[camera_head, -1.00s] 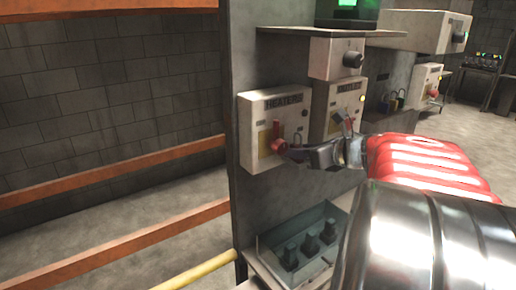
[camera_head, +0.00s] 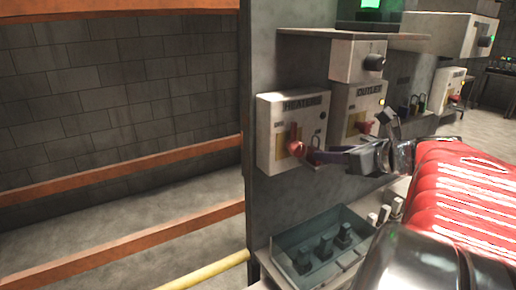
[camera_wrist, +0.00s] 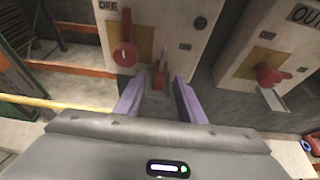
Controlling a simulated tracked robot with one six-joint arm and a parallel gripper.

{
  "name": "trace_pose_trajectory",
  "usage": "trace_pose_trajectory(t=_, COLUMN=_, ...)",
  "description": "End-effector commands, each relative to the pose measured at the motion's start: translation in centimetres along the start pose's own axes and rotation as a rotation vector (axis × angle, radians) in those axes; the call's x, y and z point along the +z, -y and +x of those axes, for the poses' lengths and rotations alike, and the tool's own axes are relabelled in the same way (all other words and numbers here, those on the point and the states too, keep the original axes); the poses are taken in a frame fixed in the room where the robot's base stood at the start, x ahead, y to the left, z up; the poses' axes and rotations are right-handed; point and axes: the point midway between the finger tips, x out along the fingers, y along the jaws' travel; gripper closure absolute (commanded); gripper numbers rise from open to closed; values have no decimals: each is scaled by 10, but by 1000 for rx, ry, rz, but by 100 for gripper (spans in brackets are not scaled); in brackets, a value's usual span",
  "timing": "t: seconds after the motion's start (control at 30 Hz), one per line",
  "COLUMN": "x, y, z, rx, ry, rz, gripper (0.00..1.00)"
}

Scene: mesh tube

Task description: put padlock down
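A small red padlock (camera_wrist: 160,78) with a grey metal shackle shows in the wrist view, upright in front of the HEATERS box. My gripper (camera_wrist: 158,88) has two purple fingers, one on each side of the padlock, with a visible gap on both sides; it looks open. What bears the padlock is not clear. In the head view my gripper (camera_head: 312,156) is close to the front of the HEATERS box (camera_head: 267,128), just right of its red knob (camera_head: 295,140). The padlock cannot be told apart from the fingers there.
The OUTLETS box (camera_head: 366,97) with its red handle stands to the right. A grey shelf (camera_head: 310,32) is above. An open tray of black switches (camera_head: 318,250) is below. Orange rails (camera_head: 120,175) and a yellow bar (camera_head: 205,270) run on the left, with open floor behind them.

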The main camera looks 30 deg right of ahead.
Motion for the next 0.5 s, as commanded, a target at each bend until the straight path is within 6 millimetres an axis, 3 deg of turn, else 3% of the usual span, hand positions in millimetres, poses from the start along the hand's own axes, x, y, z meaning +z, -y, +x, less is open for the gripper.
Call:
trace_pose_trajectory(t=0.3, x=0, y=1, z=-43, rx=-4, ry=1, rz=0, gripper=64)
trace_pose_trajectory(t=0.5, x=0, y=0, z=-57, rx=-1, ry=0, rz=-1, gripper=64)
